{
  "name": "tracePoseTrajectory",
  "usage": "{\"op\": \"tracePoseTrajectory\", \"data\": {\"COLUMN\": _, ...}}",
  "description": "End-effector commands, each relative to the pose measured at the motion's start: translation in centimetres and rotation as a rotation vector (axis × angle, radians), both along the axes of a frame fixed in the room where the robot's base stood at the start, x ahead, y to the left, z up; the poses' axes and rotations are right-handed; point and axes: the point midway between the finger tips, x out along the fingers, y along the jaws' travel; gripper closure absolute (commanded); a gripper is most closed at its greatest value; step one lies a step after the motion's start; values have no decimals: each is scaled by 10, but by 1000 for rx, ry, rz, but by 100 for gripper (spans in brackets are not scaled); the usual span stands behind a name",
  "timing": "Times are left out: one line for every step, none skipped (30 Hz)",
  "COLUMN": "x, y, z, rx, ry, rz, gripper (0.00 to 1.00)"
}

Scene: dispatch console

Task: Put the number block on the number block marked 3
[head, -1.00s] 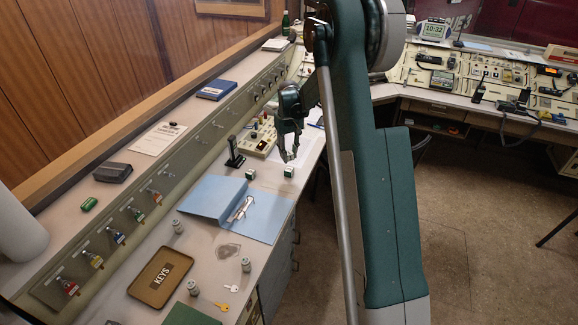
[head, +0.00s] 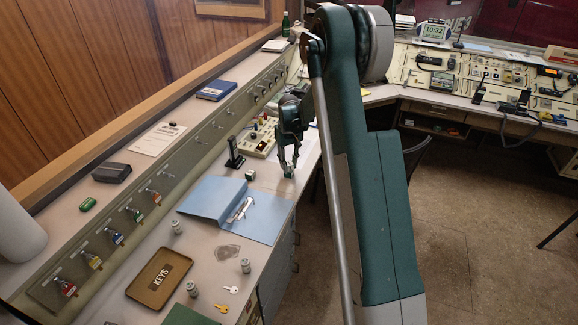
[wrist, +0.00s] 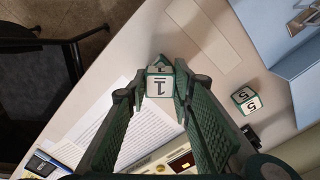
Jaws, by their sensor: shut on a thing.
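My gripper (head: 288,171) is low over the front edge of the desk, beside the blue folder. It is shut on a white-and-green number block; in the wrist view (wrist: 159,83) this block shows a 1 on the face towards the camera. A second number block (head: 250,174) sits on the desk a little to the left. In the wrist view, that second block (wrist: 246,99) shows what looks like a 5 on two faces. No 3 is readable on either block. I cannot tell whether the held block touches the desk.
An open blue ring binder (head: 236,208) lies in front of the blocks. A black stand (head: 234,153) and a beige control panel (head: 260,137) are behind. Papers (wrist: 140,135) lie by the gripper. The desk's front edge is close, with floor beyond.

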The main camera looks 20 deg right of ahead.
Motion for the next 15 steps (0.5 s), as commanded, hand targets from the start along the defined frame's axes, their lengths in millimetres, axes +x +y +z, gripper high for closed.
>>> {"op": "tracePoseTrajectory", "data": {"x": 0, "y": 0, "z": -2, "rx": 0, "ry": 0, "rz": 0, "gripper": 86}}
{"op": "tracePoseTrajectory", "data": {"x": 0, "y": 0, "z": -3, "rx": 0, "ry": 0, "rz": 0, "gripper": 86}}
{"op": "tracePoseTrajectory", "data": {"x": 0, "y": 0, "z": -3, "rx": 0, "ry": 0, "rz": 0, "gripper": 86}}
{"op": "tracePoseTrajectory", "data": {"x": 0, "y": 0, "z": -3, "rx": 0, "ry": 0, "rz": 0, "gripper": 86}}
{"op": "tracePoseTrajectory", "data": {"x": 0, "y": 0, "z": -2, "rx": 0, "ry": 0, "rz": 0, "gripper": 86}}
{"op": "tracePoseTrajectory", "data": {"x": 0, "y": 0, "z": -2, "rx": 0, "ry": 0, "rz": 0, "gripper": 86}}
{"op": "tracePoseTrajectory", "data": {"x": 0, "y": 0, "z": -2, "rx": 0, "ry": 0, "rz": 0, "gripper": 86}}
{"op": "tracePoseTrajectory", "data": {"x": 0, "y": 0, "z": -2, "rx": 0, "ry": 0, "rz": 0, "gripper": 86}}
{"op": "tracePoseTrajectory", "data": {"x": 0, "y": 0, "z": -2, "rx": 0, "ry": 0, "rz": 0, "gripper": 86}}
{"op": "tracePoseTrajectory", "data": {"x": 0, "y": 0, "z": -3, "rx": 0, "ry": 0, "rz": 0, "gripper": 86}}
{"op": "tracePoseTrajectory", "data": {"x": 0, "y": 0, "z": -3, "rx": 0, "ry": 0, "rz": 0, "gripper": 86}}
{"op": "tracePoseTrajectory", "data": {"x": 0, "y": 0, "z": -4, "rx": 0, "ry": 0, "rz": 0, "gripper": 86}}
{"op": "tracePoseTrajectory", "data": {"x": 0, "y": 0, "z": -5, "rx": 0, "ry": 0, "rz": 0, "gripper": 86}}
{"op": "tracePoseTrajectory", "data": {"x": 0, "y": 0, "z": -6, "rx": 0, "ry": 0, "rz": 0, "gripper": 86}}
{"op": "tracePoseTrajectory", "data": {"x": 0, "y": 0, "z": -6, "rx": 0, "ry": 0, "rz": 0, "gripper": 75}}
